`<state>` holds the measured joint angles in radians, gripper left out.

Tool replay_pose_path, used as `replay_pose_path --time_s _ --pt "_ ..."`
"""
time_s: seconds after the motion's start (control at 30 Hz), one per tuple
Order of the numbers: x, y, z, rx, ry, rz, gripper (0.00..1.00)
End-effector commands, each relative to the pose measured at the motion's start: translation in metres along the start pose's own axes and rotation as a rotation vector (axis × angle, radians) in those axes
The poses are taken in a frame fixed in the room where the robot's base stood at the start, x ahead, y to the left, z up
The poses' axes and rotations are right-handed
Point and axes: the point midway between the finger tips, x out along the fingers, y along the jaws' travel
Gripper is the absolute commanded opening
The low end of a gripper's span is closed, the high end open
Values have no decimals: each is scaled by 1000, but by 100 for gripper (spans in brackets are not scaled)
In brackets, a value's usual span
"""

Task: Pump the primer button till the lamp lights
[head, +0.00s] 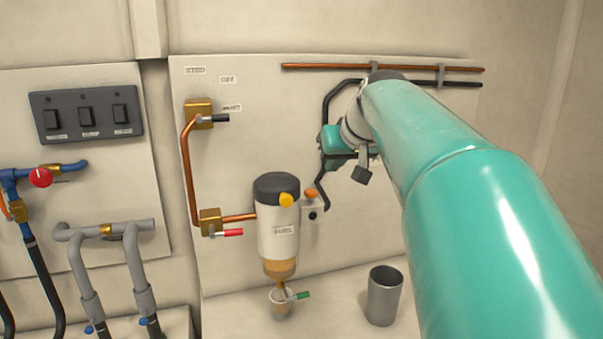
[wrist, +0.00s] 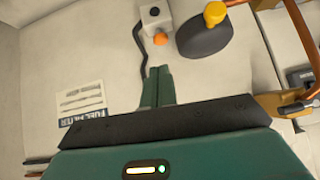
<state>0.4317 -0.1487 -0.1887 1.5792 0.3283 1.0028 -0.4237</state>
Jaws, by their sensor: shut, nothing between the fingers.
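A fuel filter (head: 278,232) with a black cap (head: 276,188) is on the wall panel. A yellow knob (head: 286,199) sits on the cap; it also shows in the wrist view (wrist: 215,14). Beside the filter is a small grey box (head: 313,205) with an orange dome (head: 310,193) and a dark round spot (head: 312,216). I cannot tell which is the primer button or the lamp; none glows visibly. My gripper (wrist: 160,73) is shut and empty. In the wrist view its fingertips point towards the orange dome (wrist: 160,39), apart from it in the picture.
A copper pipe (head: 188,170) with brass valves runs left of the filter. A small cup (head: 281,304) is under the filter's drain, and a grey metal cup (head: 383,295) stands at right. A black hose (head: 326,103) runs behind my wrist. A switch panel (head: 86,114) is at left.

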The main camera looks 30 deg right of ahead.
Motion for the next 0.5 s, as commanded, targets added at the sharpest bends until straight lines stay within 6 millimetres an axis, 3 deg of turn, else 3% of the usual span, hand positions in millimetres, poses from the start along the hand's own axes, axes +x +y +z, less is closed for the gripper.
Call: replay_pose_path --time_s 0.2,0.5 --pt "0 0 -5 -1 -3 2 0" --pt "0 -2 -44 -3 -23 6 0"
